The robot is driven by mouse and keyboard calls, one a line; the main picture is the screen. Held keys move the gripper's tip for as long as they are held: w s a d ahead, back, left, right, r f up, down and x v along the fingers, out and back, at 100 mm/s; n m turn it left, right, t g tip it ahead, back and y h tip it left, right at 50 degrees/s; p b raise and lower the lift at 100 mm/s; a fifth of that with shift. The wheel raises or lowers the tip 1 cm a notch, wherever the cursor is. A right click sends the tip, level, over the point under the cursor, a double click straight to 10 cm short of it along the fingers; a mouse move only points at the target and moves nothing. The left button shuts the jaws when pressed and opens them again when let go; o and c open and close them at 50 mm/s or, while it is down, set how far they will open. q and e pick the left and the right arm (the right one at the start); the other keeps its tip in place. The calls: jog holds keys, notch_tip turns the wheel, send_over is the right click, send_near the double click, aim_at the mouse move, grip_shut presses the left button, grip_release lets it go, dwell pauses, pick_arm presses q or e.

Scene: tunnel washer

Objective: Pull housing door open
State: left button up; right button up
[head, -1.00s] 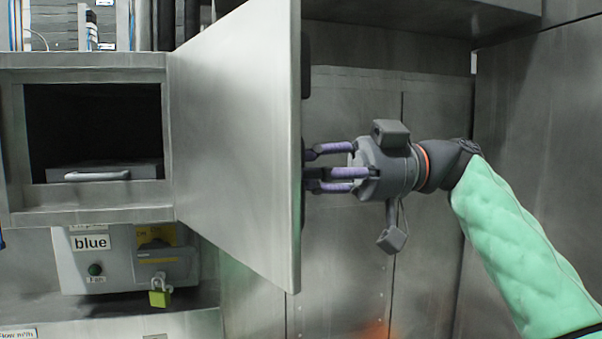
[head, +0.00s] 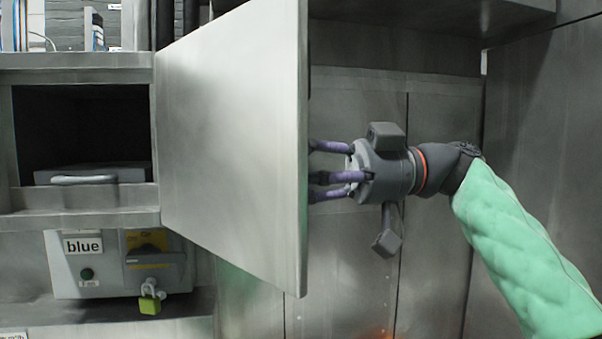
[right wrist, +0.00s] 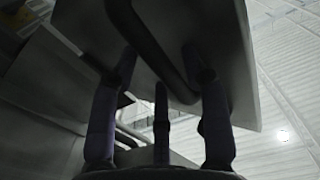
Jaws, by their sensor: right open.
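The housing door (head: 232,140) is a plain steel panel in the head view, swung wide open on the right side of the housing opening (head: 80,125). Inside the dark opening is a grey drawer-like part with a bar handle (head: 84,180). My right gripper (head: 315,172) is behind the door's free edge, on its outer side, and the door hides its fingertips there. In the right wrist view its fingers (right wrist: 160,75) are spread beside the door's dark bar handle (right wrist: 165,55); I cannot tell if they touch it. My left gripper is not in view.
Below the opening is a control box labelled blue (head: 85,247) with a green button and a yellow padlock (head: 150,304). Steel wall panels (head: 440,230) stand behind and to the right of my right arm.

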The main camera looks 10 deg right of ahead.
jog(key=d, duration=1.2)
jog(key=shift+s, duration=0.15)
jog(key=shift+f, duration=0.1)
dwell(0.5)
